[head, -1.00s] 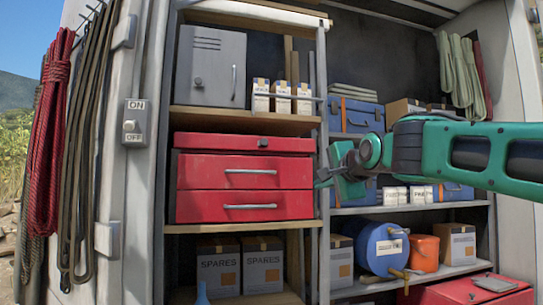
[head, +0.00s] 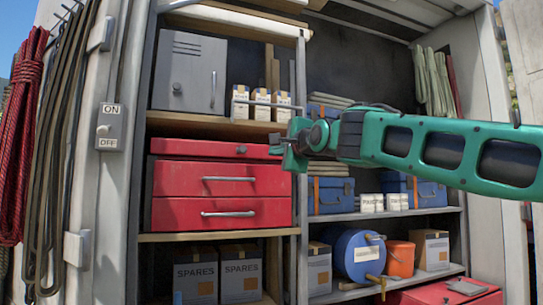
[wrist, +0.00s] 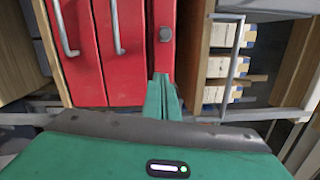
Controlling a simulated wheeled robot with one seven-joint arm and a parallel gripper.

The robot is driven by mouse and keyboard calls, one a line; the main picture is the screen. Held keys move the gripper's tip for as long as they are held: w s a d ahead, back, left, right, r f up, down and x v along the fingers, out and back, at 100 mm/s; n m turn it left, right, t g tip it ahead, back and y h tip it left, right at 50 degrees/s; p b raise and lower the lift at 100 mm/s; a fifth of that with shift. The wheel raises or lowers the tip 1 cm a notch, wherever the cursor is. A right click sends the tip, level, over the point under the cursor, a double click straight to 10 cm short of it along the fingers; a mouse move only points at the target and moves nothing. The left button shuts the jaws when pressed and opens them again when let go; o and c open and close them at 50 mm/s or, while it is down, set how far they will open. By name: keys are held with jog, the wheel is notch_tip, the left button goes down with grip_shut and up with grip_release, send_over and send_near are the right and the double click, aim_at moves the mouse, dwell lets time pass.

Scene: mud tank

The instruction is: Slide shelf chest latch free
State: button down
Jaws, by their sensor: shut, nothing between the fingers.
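The red chest (head: 222,187) stands on the middle shelf, with two handled drawers under a top section. A small dark round latch (head: 241,149) is on the front of that top section; the latch also shows in the wrist view (wrist: 166,34). My gripper (head: 274,146) is at the chest's upper right corner, to the right of the latch and about level with it in the head view. In the wrist view my gripper's fingers (wrist: 160,76) are together and empty, pointing at the top section just short of the latch. I cannot tell whether the fingertips touch the chest.
Small white cartons (head: 261,103) stand behind a metal rail (head: 268,104) on the shelf above. A grey cabinet (head: 189,74) is beside them. A shelf post (head: 301,210) runs right of the chest. A blue drum (head: 357,256) and orange bucket (head: 400,259) sit lower right.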

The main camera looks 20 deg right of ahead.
aim_at(242, 150)
jog(key=shift+w+a+r, duration=0.15)
jog(key=shift+w+a, duration=0.55)
jog(key=shift+w, duration=0.5)
jog(key=shift+w+a+r, duration=0.1)
jog(key=shift+w+a, duration=0.65)
jog(key=shift+w, duration=0.4)
jog(key=shift+w+a+r, duration=0.15)
jog(key=shift+w+a, duration=0.55)
jog(key=shift+w, duration=0.5)
